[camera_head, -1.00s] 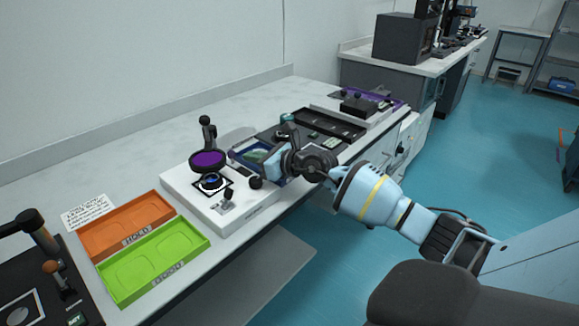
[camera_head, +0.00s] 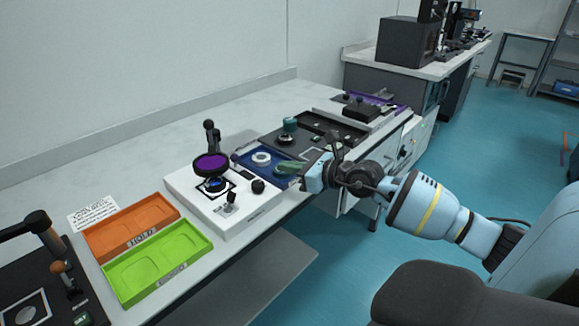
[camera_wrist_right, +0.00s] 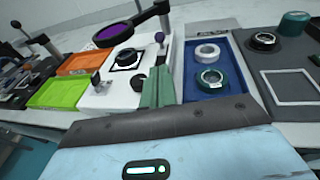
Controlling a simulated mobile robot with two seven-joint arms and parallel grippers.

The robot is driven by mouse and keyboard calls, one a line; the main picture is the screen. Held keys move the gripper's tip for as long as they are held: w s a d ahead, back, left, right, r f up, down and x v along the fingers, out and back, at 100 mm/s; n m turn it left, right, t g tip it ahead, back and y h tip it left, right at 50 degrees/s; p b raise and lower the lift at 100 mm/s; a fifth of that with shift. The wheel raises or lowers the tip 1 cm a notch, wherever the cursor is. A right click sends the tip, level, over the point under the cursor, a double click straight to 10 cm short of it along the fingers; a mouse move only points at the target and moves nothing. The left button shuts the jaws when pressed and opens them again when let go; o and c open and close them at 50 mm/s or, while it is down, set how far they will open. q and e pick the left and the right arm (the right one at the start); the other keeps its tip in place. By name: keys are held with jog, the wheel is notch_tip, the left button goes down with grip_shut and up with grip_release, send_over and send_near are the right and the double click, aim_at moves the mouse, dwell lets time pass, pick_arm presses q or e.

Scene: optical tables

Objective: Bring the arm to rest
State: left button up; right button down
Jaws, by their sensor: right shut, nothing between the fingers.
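My right arm comes in from the right in the head view. Its light blue gripper (camera_head: 286,168) is over the front edge of the bench, beside the blue tray (camera_head: 245,168). In the right wrist view the green fingers (camera_wrist_right: 156,80) are together with nothing between them. The blue tray (camera_wrist_right: 232,55) holds a white ring (camera_wrist_right: 207,52) and a green ring (camera_wrist_right: 211,79), both apart from the fingers. My left gripper is not in view.
A white device (camera_head: 220,219) with a purple disc (camera_head: 211,163) stands left of the gripper. Orange (camera_head: 112,241) and green (camera_head: 143,276) trays lie farther left. A dark mat (camera_head: 330,154) with parts lies behind. The floor (camera_head: 465,165) right of the bench is clear.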

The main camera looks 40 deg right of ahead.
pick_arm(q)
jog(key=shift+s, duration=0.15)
pick_arm(e)
jog(key=s+a+f+m+p, duration=0.6)
jog(key=s+a+f+m, duration=0.55)
jog(key=s+m, duration=0.4)
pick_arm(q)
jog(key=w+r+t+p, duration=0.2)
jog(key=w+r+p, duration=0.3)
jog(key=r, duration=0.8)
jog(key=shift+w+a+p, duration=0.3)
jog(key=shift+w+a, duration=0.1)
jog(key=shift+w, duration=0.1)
pick_arm(e)
jog(key=s+a+f+m+g, duration=0.2)
jog(key=s+a+f+m, duration=0.1)
jog(key=s+m, duration=0.4)
jog(key=s+a+f+m+g+h, duration=0.1)
jog(key=s+a+f+m+g, duration=0.1)
jog(key=s+a+m, duration=0.3)
jog(key=s+a+f+m+g+h, duration=0.1)
jog(key=s+a+f+m, duration=0.3)
jog(key=s+m, duration=0.5)
jog(key=s+g, duration=0.1)
jog(key=s, duration=0.3)
jog(key=shift+m, duration=0.35)
jog(key=shift+f, duration=0.1)
